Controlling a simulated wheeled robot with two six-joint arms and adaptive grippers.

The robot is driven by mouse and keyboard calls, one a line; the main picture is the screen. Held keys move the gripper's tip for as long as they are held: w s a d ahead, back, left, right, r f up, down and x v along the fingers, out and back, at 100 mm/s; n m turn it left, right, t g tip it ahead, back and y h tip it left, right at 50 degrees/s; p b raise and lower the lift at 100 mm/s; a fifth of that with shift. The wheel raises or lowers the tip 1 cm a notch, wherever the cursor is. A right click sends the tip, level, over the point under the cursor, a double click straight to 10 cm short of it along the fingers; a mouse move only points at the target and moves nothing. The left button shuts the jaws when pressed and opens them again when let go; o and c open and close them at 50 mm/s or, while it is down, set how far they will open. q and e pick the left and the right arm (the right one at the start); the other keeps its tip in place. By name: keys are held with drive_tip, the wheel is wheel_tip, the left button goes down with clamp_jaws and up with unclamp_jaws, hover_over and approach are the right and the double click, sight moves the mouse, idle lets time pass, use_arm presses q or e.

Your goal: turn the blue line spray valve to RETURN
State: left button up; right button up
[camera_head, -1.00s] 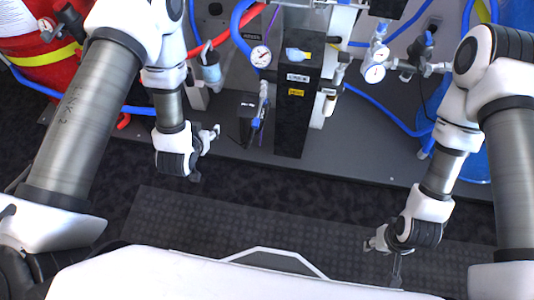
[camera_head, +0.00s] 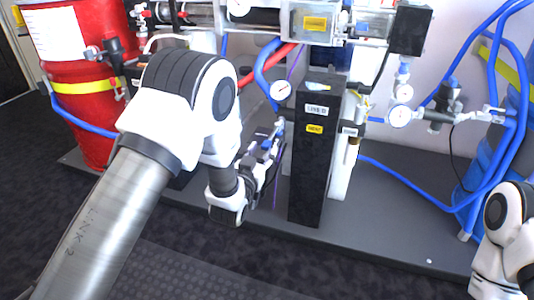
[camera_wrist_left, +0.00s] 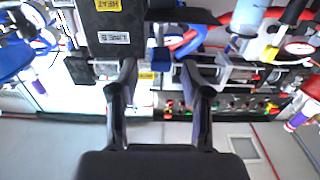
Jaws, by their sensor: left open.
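A small blue-handled fitting (camera_head: 267,145) shows left of the black LINE box (camera_head: 313,165) in the head view. In the left wrist view, a blue piece (camera_wrist_left: 160,58) lies between and beyond the fingertips; I cannot tell whether it is the spray valve's handle. My left gripper (camera_head: 268,157) is at the left side of the black box, partly hidden by its own wrist. The left wrist view shows the left gripper (camera_wrist_left: 162,75) with its two fingers apart and nothing clearly held. No RETURN marking is readable. My right gripper is out of view.
Pressure gauges (camera_head: 281,90) and a blue hose (camera_head: 262,72) crowd the area above the left gripper. A red drum (camera_head: 85,145) stands at left, a blue drum (camera_head: 490,170) at right. A grey base plate (camera_head: 400,215) lies under the rig; its right front part is clear.

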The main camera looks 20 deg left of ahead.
sight(263, 148)
use_arm(q)
drive_tip(key=w, duration=0.3)
drive_tip(key=shift+f+b, duration=0.2)
drive_tip(key=shift+b, duration=0.15)
drive_tip(key=shift+w+r, duration=0.1)
drive_tip(key=shift+w, duration=0.35)
clamp_jaws()
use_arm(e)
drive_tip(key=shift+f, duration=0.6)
use_arm(q)
drive_tip(key=shift+a, duration=0.15)
